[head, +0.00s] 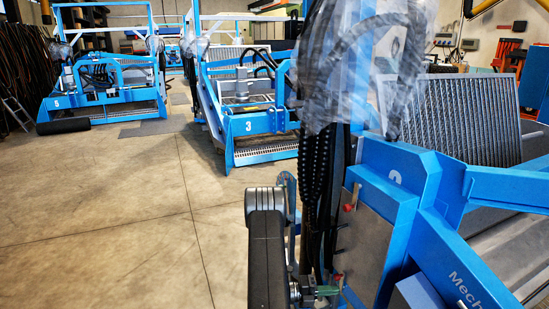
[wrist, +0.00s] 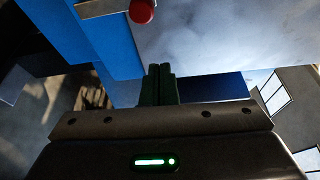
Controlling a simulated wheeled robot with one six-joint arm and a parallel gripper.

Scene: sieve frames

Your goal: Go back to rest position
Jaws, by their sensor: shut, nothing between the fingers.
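My gripper (head: 327,291) is low in the head view, in front of the lower part of the near blue frame (head: 385,185). Its dark green fingers are together and empty; they also show in the wrist view (wrist: 160,84). A lower red knob (head: 338,277) is close to the fingertips, and an upper red knob (head: 349,207) is above on the grey panel (head: 372,240). One red knob (wrist: 141,11) shows at the top of the wrist view, apart from the fingers. I cannot tell whether the fingertips touch the panel.
Black hoses (head: 318,190) hang beside my arm, under clear plastic wrapping (head: 350,75). Blue beams (head: 510,188) stick out at right. A blue frame marked 3 (head: 262,123) and another blue machine (head: 100,98) stand farther back. The concrete floor (head: 110,230) at left is clear.

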